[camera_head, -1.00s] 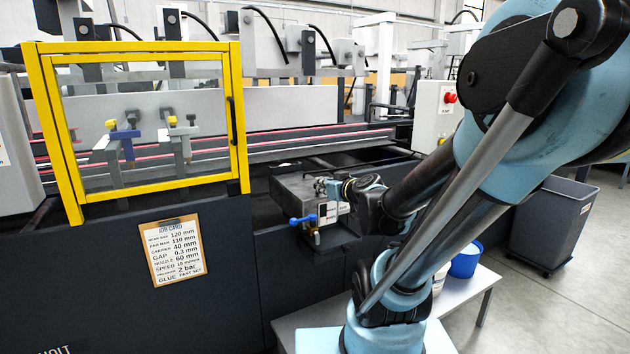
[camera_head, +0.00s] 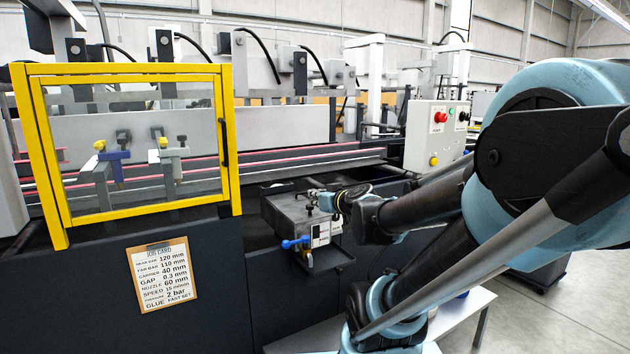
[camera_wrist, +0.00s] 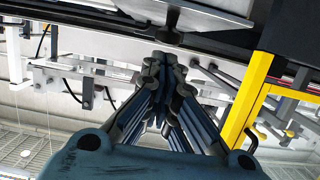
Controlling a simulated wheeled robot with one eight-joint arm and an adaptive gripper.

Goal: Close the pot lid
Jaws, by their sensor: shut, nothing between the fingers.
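The glue pot (camera_head: 328,232) is a small grey box on the machine's front, with a blue-handled valve (camera_head: 295,243) on its near side. Its flat grey lid (camera_head: 284,207) appears to lie over the top; I cannot tell whether it is fully seated. A small dark knob (camera_head: 310,210) stands on the lid. My gripper (camera_head: 316,195) is just above and behind the knob. In the wrist view my gripper (camera_wrist: 162,62) is shut and empty, its fingertips below the dark knob (camera_wrist: 172,18) in the picture, with a visible gap. The lid (camera_wrist: 205,9) is cut off at the top.
A yellow-framed guard (camera_head: 228,150) stands to the left, with a job card (camera_head: 161,275) below it. A control box (camera_head: 436,135) with a red button is right of the pot. A low white table (camera_head: 475,305) stands in front of the machine.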

